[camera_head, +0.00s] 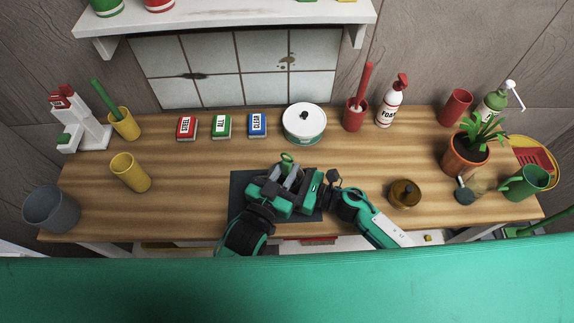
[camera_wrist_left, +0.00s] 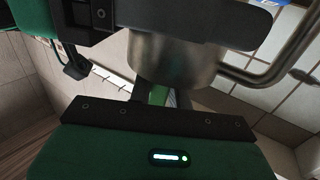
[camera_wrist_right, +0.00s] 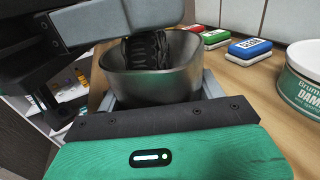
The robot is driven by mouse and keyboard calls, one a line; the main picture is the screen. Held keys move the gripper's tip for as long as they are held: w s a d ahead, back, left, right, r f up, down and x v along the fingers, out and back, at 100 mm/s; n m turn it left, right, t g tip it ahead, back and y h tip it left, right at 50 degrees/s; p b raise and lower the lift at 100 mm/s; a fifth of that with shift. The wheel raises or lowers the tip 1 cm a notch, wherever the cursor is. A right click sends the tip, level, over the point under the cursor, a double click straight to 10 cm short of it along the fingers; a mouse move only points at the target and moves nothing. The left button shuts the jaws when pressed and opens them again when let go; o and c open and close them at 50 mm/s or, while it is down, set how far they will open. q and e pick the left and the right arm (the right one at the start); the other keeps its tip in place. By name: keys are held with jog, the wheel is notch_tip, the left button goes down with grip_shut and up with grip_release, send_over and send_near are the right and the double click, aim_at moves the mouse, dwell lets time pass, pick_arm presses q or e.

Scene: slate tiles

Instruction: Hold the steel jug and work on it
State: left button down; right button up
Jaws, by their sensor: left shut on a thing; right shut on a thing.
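The steel jug (camera_wrist_right: 155,84) is open at the top in the right wrist view. It also shows in the left wrist view (camera_wrist_left: 170,62), with its bent handle (camera_wrist_left: 270,75) to the right. In the head view my grippers mostly hide it. My right gripper (camera_head: 312,188) is shut on the jug, one finger at each side of it. My left gripper (camera_head: 283,187) is shut on a green-handled tool (camera_wrist_left: 158,96), apparently a brush. A dark bristly head (camera_wrist_right: 147,48) shows inside the jug's mouth. Whether it touches the wall is unclear.
A dark mat (camera_head: 240,188) lies below the grippers. Behind stand red, green and blue labelled blocks (camera_head: 257,125) and a round tin (camera_head: 304,139). A brown pot (camera_head: 404,194) is to the right. Bare wood lies left of the mat.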

pick_arm(q)
jog(key=shift+s+d+f, duration=0.15)
jog(key=shift+f, duration=0.15)
pick_arm(e)
jog(key=shift+a, duration=0.1)
pick_arm(q)
jog(key=shift+d+r, duration=0.1)
jog(key=shift+r, duration=1.55)
jog(key=shift+f, duration=0.15)
jog(key=shift+f, duration=1.5)
jog(key=shift+r, duration=1.65)
jog(key=shift+f, duration=0.15)
